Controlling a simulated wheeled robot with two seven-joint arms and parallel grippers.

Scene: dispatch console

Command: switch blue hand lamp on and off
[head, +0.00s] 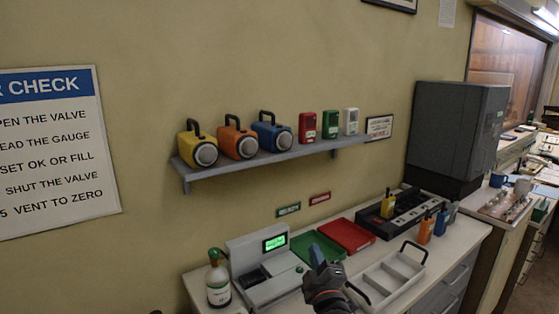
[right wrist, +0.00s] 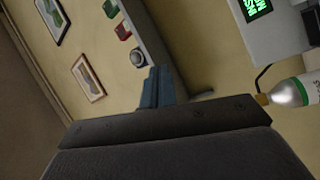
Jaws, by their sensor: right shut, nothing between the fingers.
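The blue hand lamp (head: 271,135) stands upright on the grey wall shelf, with a black handle on top and a round pale lens facing out. It is the rightmost of three lamps, beside the orange lamp (head: 237,138) and the yellow lamp (head: 196,144). In the right wrist view a round lens (right wrist: 138,56) shows just past my fingers, next to a red box; its body is mostly hidden. My right gripper (head: 317,256) is shut and empty, below the shelf and in front of the counter trays, apart from the lamp. My left gripper does not show.
The shelf (head: 255,165) also holds red (head: 307,126), green (head: 330,124) and white (head: 351,121) boxes. Below, the counter carries a device with a green display (head: 275,242), a bottle (head: 217,281), green and red trays, a white tray (head: 391,275) and a radio charger.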

